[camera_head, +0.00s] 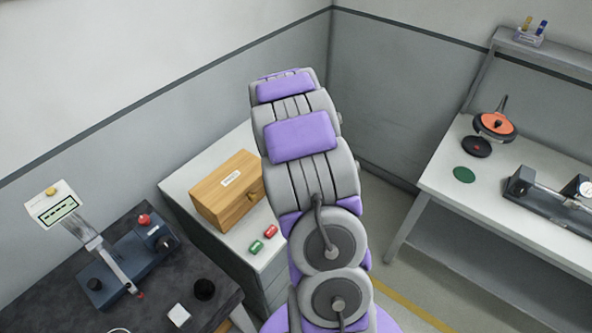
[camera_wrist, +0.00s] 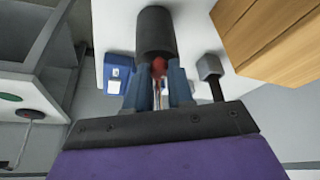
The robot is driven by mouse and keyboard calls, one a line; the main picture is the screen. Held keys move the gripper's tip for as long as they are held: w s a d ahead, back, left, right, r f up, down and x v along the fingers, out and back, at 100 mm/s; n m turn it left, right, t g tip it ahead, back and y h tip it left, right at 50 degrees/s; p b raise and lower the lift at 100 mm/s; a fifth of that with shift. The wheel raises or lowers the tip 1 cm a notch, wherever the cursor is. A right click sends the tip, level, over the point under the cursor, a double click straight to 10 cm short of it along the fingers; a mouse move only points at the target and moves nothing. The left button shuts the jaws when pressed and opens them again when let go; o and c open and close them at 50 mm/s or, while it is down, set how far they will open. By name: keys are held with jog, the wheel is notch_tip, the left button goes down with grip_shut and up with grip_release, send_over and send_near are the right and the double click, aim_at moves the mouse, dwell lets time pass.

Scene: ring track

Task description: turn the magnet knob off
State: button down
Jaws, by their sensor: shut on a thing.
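In the wrist view, my gripper (camera_wrist: 159,80) has its two blue fingers closed on a small red part (camera_wrist: 158,65), which looks like the magnet knob. A thick dark grey cylinder (camera_wrist: 155,32) lies just beyond the fingertips and hides part of what is there. Which way the knob points cannot be told. In the head view my arm hides the gripper and the knob.
A wooden box (camera_head: 226,190) stands on the white cabinet top, close on the right in the wrist view (camera_wrist: 270,38). Green (camera_head: 256,247) and red (camera_head: 271,231) pieces lie in front of it. A dark bench with a blue device (camera_head: 130,258) is left; a white workbench (camera_head: 440,182) is right.

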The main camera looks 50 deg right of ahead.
jog(key=c, duration=1)
grip_release()
jog(key=shift+r, duration=0.1)
jog(key=p+v, duration=0.1)
jog(key=v, duration=1.6)
jog(key=shift+a+r+p, duration=0.1)
jog(key=shift+p, duration=0.3)
jog(key=shift+w, duration=0.15)
